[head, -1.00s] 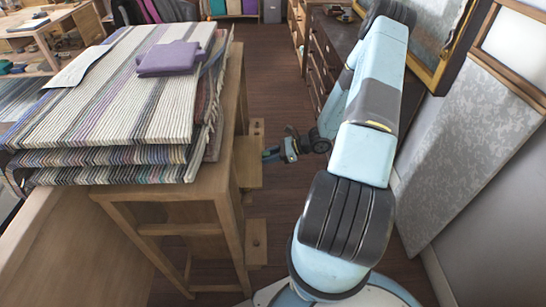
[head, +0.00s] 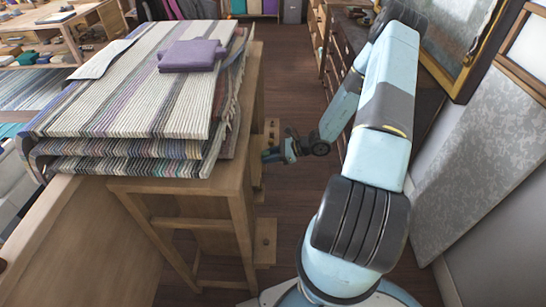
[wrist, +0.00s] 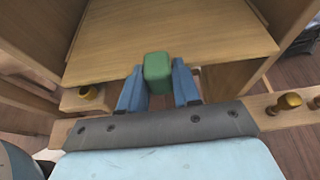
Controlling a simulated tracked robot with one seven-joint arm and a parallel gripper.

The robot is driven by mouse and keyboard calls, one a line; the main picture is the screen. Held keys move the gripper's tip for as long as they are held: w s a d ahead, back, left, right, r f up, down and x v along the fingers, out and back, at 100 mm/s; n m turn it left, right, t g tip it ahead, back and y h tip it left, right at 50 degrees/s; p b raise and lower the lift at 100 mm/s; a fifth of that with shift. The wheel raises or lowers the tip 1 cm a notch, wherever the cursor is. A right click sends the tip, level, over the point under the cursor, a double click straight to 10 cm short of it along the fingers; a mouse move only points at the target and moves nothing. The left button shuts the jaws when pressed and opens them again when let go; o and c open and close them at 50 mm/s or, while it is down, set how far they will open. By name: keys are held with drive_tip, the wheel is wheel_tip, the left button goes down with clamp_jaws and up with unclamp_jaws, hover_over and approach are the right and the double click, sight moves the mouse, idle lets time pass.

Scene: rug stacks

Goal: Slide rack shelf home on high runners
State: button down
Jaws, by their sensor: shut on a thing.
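The rack is a wooden frame (head: 240,205) standing below the rug stack in the head view. The shelf is a flat wooden board (wrist: 165,30) that fills the top of the wrist view, between wooden side walls. A green block grip (wrist: 157,66) is at its near edge. My gripper (wrist: 158,92) has its two blue fingers shut on the green grip, one on each side. In the head view my gripper (head: 272,154) is at the rack's right side. The runners under the board are hidden, so I cannot tell how the shelf sits on them.
Wooden pieces with knobs flank the shelf, left (wrist: 88,93) and right (wrist: 287,103). Striped rugs (head: 135,90) with a purple folded cloth (head: 192,55) lie on top. Dark floor (head: 300,85) is open between rack and drawers (head: 340,65). A grey patterned panel (head: 475,150) stands right.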

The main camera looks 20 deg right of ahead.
sight(258, 158)
drive_tip(key=shift+w+a, duration=0.25)
drive_tip(key=shift+a, duration=0.4)
drive_tip(key=shift+w+a, duration=0.3)
drive_tip(key=shift+a, duration=0.4)
drive_tip(key=shift+w+a, duration=0.25)
drive_tip(key=shift+a, duration=0.4)
drive_tip(key=c, duration=0.7)
unclamp_jaws()
drive_tip(key=v, duration=1.3)
drive_tip(key=shift+s+d+r, duration=0.1)
drive_tip(key=shift+s+d, duration=0.05)
drive_tip(key=shift+d, duration=0.2)
